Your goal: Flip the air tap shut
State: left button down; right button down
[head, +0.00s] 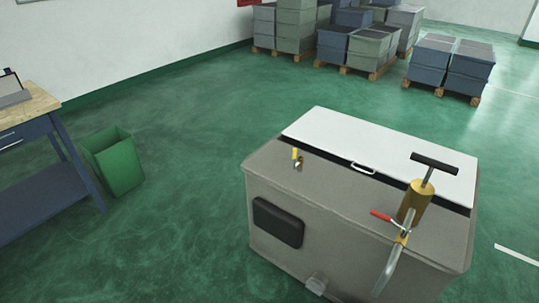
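A grey box-shaped unit (330,215) with a white lid (380,142) stands at the lower right of the head view. Near its left top edge is a small tap with a yellow lever (295,153), which stands upright. Nearer its right end, a brass cylinder (414,203) carries a black T-handle. A red lever (382,216) sticks out to the left at the cylinder's foot, beside a bent metal pipe (388,272). No label shows which of the two levers is the air tap. Neither of my grippers is in view.
A blue workbench (45,150) with a wooden top stands at the left, with a green bin (116,162) beside it. Stacked grey and blue crates (372,50) on pallets stand at the back. The green floor between the bin and the unit is clear.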

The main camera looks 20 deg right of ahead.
aim_at(294, 153)
jog(key=i+j+z, duration=0.25)
jog(key=i+j, duration=0.5)
jog(key=i, duration=0.05)
